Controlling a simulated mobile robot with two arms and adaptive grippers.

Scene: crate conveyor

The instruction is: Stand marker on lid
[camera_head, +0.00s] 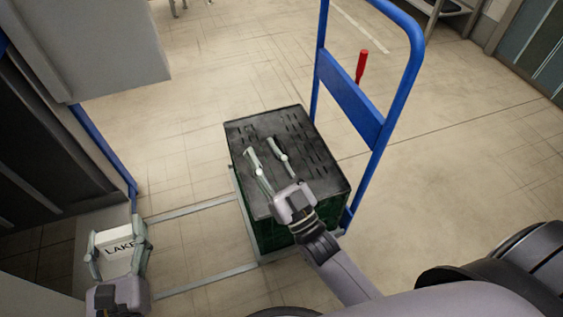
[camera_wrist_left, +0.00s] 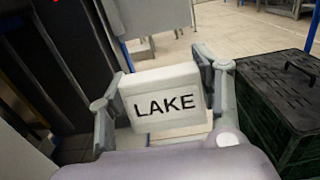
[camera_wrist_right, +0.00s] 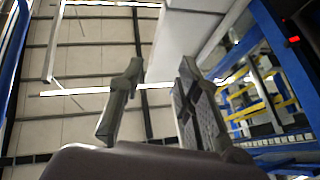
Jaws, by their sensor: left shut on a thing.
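The marker is a white block (camera_head: 118,244) with the word LAKE in black. It is held upright between the fingers of my left gripper (camera_head: 116,236), at the lower left of the head view. The left wrist view shows the marker (camera_wrist_left: 165,100) clamped from both sides, its lettering level and readable. The black slatted lid (camera_head: 315,190) lies on a dark green crate (camera_head: 268,236), to the right of the marker. My right gripper (camera_head: 262,149) is open and empty, and overlaps the lid in the head view. The right wrist view shows nothing between its fingers (camera_wrist_right: 160,70).

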